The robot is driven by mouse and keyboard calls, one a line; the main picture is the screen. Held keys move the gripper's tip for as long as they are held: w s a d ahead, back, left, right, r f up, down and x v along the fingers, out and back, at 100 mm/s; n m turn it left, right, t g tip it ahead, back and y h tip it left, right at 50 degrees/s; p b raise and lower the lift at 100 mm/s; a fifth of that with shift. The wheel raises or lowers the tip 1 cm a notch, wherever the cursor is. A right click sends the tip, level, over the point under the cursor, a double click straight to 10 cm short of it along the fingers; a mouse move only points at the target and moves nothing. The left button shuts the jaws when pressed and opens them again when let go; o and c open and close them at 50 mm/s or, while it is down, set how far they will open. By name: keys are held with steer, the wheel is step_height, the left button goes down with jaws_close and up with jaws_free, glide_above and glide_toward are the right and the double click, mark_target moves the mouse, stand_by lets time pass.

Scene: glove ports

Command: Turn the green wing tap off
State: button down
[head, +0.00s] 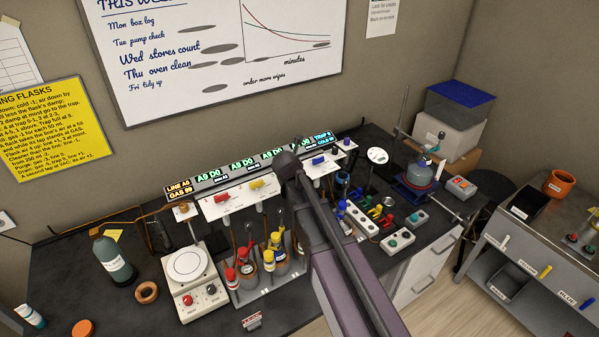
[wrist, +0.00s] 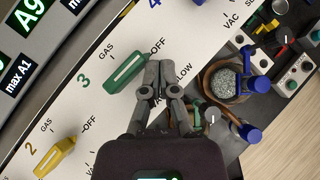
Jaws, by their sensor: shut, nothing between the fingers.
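The green wing tap (wrist: 126,74) sits on the white panel (wrist: 82,115) beside the number 3, between printed GAS and OFF labels. Its long wing lies slanted, with its upper right end toward the OFF label. My gripper (wrist: 156,74) is shut and empty, with its fingertips close to the right of that end. I cannot tell whether they touch the tap. The gripper covers part of the panel's lettering around a VAC label. In the head view my arm crosses in front of this part of the panel, and I cannot make out the green tap there.
A yellow wing tap (wrist: 55,157) is at lower left on the panel, also seen in the head view (head: 257,184). A hotplate (head: 188,264) and red-capped flasks stand left of my arm.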

steer(key=shift+w+a, duration=0.1)
stand_by(0.3)
steer(key=shift+w+a, duration=0.35)
steer(key=shift+a, duration=0.25)
steer(key=shift+d, duration=0.1)
stand_by(0.3)
steer(key=shift+s+d, duration=0.3)
steer(key=shift+d, duration=0.2)
steer(key=d, duration=0.2)
steer(key=s+d, duration=0.1)
steer(key=shift+s+d+r+p, duration=0.1)
steer(key=shift+r+p, duration=0.2)
steer(key=shift+r, duration=0.05)
steer(key=s+d+r+p, duration=0.2)
steer(key=d+r+p, duration=0.4)
steer(key=shift+s+r, duration=0.15)
steer(key=shift+r, duration=0.05)
